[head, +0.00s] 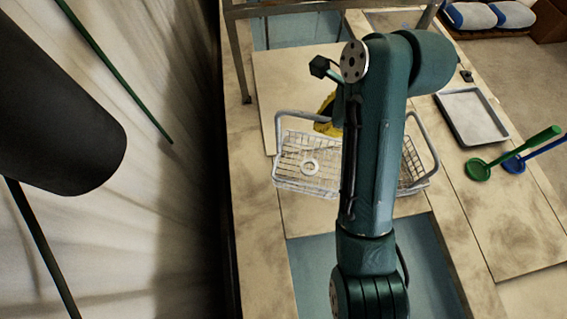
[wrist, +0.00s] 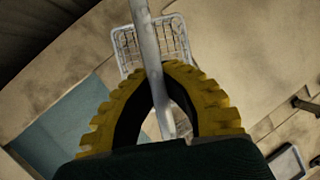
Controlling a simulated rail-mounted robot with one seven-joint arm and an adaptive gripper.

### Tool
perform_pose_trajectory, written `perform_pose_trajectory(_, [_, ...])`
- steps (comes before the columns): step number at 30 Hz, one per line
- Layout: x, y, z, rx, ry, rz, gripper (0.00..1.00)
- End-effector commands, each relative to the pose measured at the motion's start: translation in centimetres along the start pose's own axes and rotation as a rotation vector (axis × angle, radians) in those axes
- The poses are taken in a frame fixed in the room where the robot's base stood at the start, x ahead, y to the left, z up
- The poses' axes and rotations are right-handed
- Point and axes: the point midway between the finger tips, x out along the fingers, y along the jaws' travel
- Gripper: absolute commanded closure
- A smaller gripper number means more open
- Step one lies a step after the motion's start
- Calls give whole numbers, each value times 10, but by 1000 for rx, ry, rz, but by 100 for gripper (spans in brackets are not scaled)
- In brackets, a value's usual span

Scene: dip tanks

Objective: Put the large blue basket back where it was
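The one basket in view is a pale grey-white wire basket (head: 300,176) with a round white tag; it does not look blue. It is level, over the pale board and strip between two tanks; I cannot tell whether it rests or hangs. Its raised grey handle (head: 280,118) runs behind my arm. My gripper (head: 328,112) has yellow toothed fingers and is partly hidden by my arm. In the wrist view the fingers (wrist: 168,75) close around the grey handle bar (wrist: 148,42), with the basket (wrist: 126,44) beyond them.
A blue tank (head: 312,265) lies in front of the basket and another (head: 290,32) behind, by a metal frame (head: 240,50). On the right are a grey tray (head: 472,116), a green ladle-like tool (head: 480,168) and a blue one (head: 514,164). The right front counter is clear.

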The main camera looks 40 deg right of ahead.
Motion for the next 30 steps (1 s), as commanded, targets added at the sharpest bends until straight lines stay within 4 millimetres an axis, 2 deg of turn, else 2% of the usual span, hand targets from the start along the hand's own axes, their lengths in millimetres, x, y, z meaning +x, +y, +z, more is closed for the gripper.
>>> perform_pose_trajectory(6, [5, 0, -3, 4, 3, 45, 100])
perform_pose_trajectory(15, [50, 9, -22, 3, 3, 44, 100])
perform_pose_trajectory(22, [64, 11, -27, 3, 3, 43, 100])
perform_pose_trajectory(30, [92, 17, -38, 3, 3, 44, 100])
